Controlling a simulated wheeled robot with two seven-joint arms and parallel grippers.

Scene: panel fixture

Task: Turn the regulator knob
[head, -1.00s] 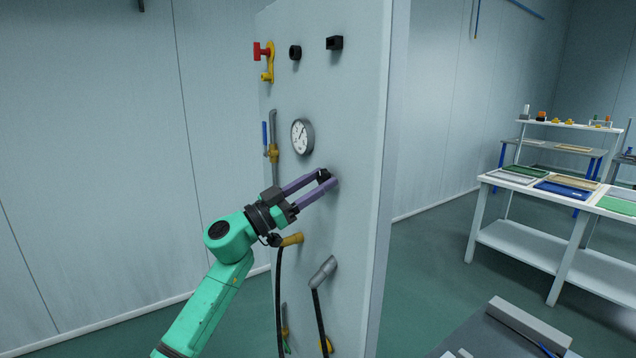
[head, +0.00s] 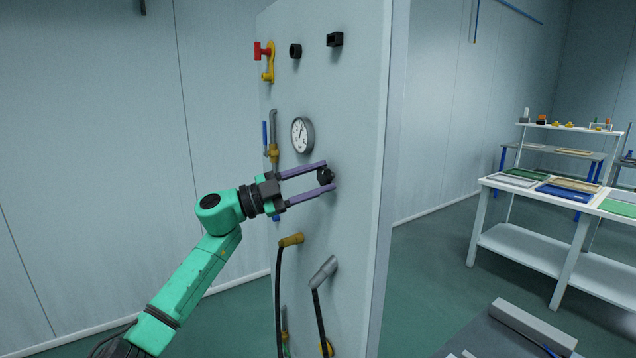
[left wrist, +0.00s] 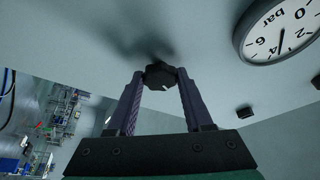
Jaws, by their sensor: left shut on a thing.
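The black regulator knob (head: 325,176) sits on the grey panel (head: 345,110), below the round gauge (head: 302,135). My left gripper (head: 327,175) has its two purple fingers on either side of the knob, shut on it. In the left wrist view the black knob (left wrist: 160,76) shows between the fingertips (left wrist: 160,78), with a small pale mark on its face. The gauge (left wrist: 283,30) is at the upper right there, marked in bar. My right gripper is not in view.
A red-handled valve (head: 263,52) and two black fittings are at the panel's top. A blue-handled valve (head: 265,138) is left of the gauge. Hoses hang from a brass fitting (head: 291,239) and a grey fitting (head: 323,272) below. A white table (head: 560,240) stands right.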

